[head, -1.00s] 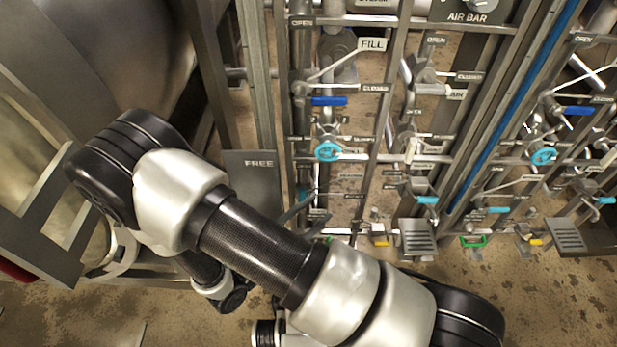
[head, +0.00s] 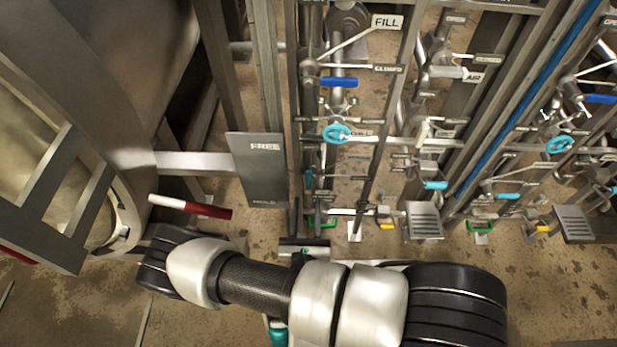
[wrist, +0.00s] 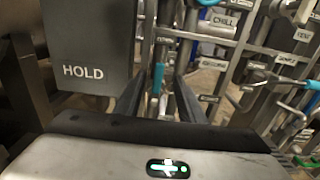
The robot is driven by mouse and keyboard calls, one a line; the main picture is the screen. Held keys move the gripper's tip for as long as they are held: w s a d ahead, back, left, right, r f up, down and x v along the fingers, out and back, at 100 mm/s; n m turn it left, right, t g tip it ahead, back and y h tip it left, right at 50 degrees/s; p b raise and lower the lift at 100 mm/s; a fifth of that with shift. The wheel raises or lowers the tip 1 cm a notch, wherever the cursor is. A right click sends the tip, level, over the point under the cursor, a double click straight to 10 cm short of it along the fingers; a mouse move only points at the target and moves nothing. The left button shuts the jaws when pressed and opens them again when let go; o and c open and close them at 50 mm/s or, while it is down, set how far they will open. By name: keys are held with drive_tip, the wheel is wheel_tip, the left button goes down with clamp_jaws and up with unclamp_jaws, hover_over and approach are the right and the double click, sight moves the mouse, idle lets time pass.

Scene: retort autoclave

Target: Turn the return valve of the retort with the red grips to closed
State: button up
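In the head view a red grip (head: 208,209) on a pale bar shows at the left retort (head: 110,80). The valve rack beside it carries a FILL label (head: 387,21), a blue lever grip (head: 339,82) and a cyan handwheel (head: 336,133). No label reading return is legible. A small upright cyan grip (head: 308,180) is low on the rack's left side; I cannot tell which valve it belongs to. In the wrist view a cyan grip (wrist: 157,79) shows between the fingers of my gripper (wrist: 160,92). The fingers are apart, with nothing visibly held.
A grey plate reading FREE and HOLD (head: 258,168) stands just left of my gripper; it fills the wrist view's upper left (wrist: 88,45). Rack bars and pipes crowd the right. A second valve rack with a cyan wheel (head: 559,145) is farther right. A grey pedal (head: 424,220) is low.

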sight(309, 173)
drive_tip(key=w+b, duration=0.1)
drive_tip(key=w, duration=0.9)
drive_tip(key=shift+w+d+b, duration=0.2)
drive_tip(key=shift+b, duration=0.15)
clamp_jaws()
